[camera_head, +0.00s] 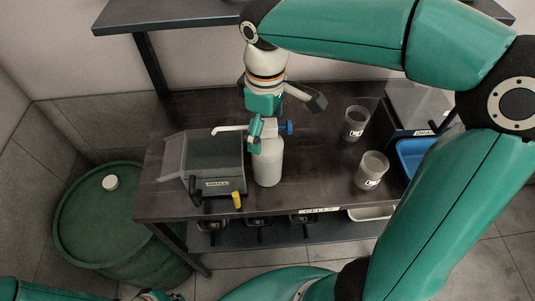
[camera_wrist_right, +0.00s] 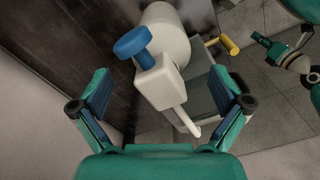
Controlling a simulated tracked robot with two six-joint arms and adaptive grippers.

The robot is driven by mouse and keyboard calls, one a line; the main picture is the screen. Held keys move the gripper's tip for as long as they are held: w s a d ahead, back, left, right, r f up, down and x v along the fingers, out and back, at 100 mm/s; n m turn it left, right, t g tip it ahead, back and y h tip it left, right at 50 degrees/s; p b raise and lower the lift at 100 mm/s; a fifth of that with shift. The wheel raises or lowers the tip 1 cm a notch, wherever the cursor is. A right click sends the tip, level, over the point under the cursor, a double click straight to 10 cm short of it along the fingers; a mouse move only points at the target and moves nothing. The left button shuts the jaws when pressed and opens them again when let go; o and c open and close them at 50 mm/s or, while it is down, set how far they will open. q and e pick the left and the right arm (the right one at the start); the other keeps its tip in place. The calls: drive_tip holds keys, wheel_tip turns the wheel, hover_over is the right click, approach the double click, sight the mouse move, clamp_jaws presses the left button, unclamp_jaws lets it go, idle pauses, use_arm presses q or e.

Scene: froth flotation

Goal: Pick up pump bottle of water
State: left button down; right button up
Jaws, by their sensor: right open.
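The pump bottle (camera_head: 268,165) is white with a white spout and a blue knob. It stands upright on the dark table, right of a clear-walled tank (camera_head: 214,165). My right gripper (camera_head: 283,117) is at the bottle's top, open, with one finger in front of the pump head. In the right wrist view the bottle (camera_wrist_right: 187,62) has its pump head and spout between the spread fingers of the gripper (camera_wrist_right: 160,100), and nothing is gripped. Part of my left arm shows at the bottom edge of the head view; its finger state is unclear.
Two grey labelled cups (camera_head: 371,170) stand right of the bottle. A dark machine with a blue tray (camera_head: 412,155) is at the table's right. A yellow-handled valve (camera_head: 237,200) sticks out at the tank's front. A green drum (camera_head: 110,220) stands left of the table.

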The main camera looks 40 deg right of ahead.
sight(267, 166)
wheel_tip(267, 166, down, 5)
idle(0.3)
drive_tip(key=shift+c, duration=0.2)
drive_tip(key=shift+s+r, duration=0.1)
drive_tip(key=c, duration=1.6)
